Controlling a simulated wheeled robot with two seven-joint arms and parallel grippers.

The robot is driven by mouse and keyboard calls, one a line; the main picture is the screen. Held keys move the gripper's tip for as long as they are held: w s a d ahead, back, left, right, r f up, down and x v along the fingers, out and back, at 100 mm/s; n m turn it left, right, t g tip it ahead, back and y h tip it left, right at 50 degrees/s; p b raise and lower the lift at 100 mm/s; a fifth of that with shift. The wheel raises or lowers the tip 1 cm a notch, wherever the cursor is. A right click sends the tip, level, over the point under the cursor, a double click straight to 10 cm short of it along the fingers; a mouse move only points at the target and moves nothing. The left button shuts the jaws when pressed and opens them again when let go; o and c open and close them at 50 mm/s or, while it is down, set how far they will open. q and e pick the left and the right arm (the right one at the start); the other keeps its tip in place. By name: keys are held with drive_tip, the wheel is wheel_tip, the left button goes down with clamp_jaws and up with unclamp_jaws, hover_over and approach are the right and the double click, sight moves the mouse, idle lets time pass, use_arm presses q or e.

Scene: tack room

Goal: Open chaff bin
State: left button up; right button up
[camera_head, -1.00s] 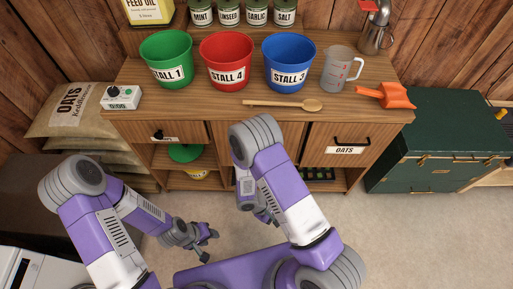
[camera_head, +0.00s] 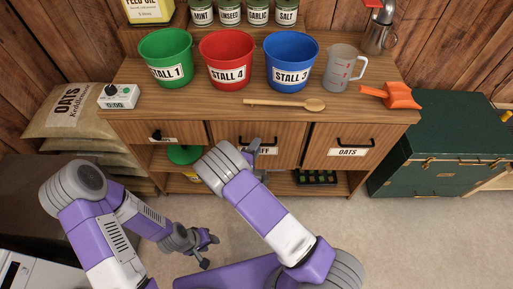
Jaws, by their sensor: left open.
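The chaff bin (camera_head: 288,146) is the middle wooden bin front under the counter. Its dark handle and white label, ending in "FF", are partly covered by my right arm. The bin front looks closed. My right gripper (camera_head: 256,150) is mostly hidden behind my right forearm. Only a grey part shows, at the chaff bin's handle; I cannot tell whether it touches the handle or how its fingers stand. My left gripper (camera_head: 209,250) is open and empty, low over the floor in front of the cabinet.
The oats bin (camera_head: 348,140) is to the right, and another bin (camera_head: 161,132) to the left. Green (camera_head: 165,72), red (camera_head: 227,74) and blue (camera_head: 291,75) buckets, a jug (camera_head: 341,70), a spoon (camera_head: 285,103) and an orange scoop (camera_head: 392,96) stand on the counter. A green trunk (camera_head: 440,150) stands right.

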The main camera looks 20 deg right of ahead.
drive_tip(key=shift+w+d, duration=0.25)
drive_tip(key=shift+w, duration=0.05)
clamp_jaws()
drive_tip(key=shift+s+f, duration=0.1)
